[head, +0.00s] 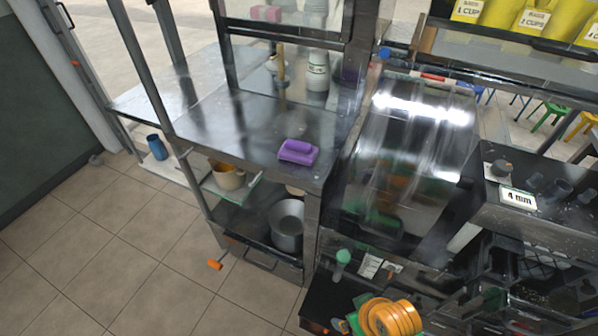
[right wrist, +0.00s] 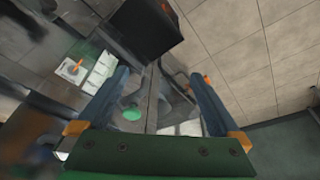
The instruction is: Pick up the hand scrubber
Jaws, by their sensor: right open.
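The hand scrubber (head: 298,151) is a purple block with a raised handle. In the head view it lies on the steel counter (head: 235,125), near its front right edge. The scrubber cannot be made out in the right wrist view. How far the right gripper is from the scrubber cannot be told.
The glass-fronted press (head: 415,150) stands right of the counter. A white bottle (head: 318,72) stands at the counter's back. A metal pot (head: 287,222) and a beige container (head: 227,177) sit on lower shelves.

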